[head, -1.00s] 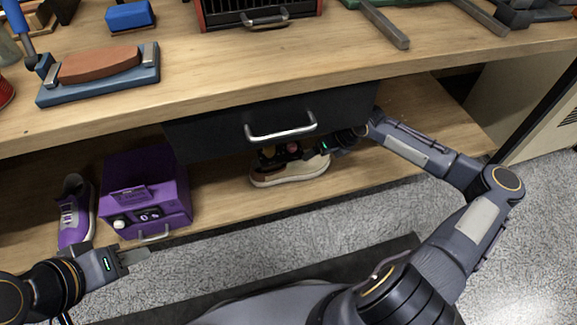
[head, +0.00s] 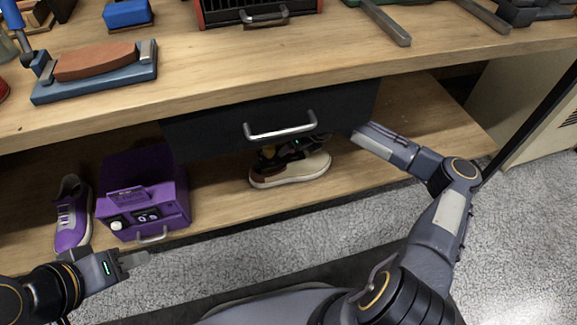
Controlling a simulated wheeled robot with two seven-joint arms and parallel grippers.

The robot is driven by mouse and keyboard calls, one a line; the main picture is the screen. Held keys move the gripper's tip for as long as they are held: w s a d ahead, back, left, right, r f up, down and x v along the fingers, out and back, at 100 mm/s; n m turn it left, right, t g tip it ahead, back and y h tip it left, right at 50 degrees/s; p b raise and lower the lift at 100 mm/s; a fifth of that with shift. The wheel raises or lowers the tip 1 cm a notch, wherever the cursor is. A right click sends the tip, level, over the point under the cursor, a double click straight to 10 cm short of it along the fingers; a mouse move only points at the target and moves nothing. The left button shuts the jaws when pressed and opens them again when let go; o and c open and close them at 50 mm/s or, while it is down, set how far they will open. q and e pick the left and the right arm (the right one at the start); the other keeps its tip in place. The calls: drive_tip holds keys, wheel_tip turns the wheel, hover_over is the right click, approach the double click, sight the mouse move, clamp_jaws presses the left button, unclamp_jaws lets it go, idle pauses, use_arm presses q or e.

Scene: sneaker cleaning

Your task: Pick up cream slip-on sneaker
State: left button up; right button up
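The cream slip-on sneaker (head: 300,170) sits on the lower wooden shelf under the dark drawer, with a brown part at its left end. My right arm reaches in from the right under the drawer. My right gripper (head: 275,153) is dark and small at the top of the sneaker, partly hidden by the drawer. I cannot tell whether its fingers touch the sneaker or are shut. My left gripper (head: 136,260) is at the lower left, in front of the shelf and away from the sneaker. Its fingers look close together, but the gap is not clear.
A purple box-like device (head: 145,190) and a purple sneaker (head: 73,215) stand on the lower shelf at left. The dark drawer (head: 270,115) with a metal handle (head: 280,128) hangs just above the cream sneaker. The shelf right of the purple device is clear up to the sneaker.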

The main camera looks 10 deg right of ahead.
clamp_jaws()
idle(0.4)
drive_tip(key=shift+s, duration=0.1)
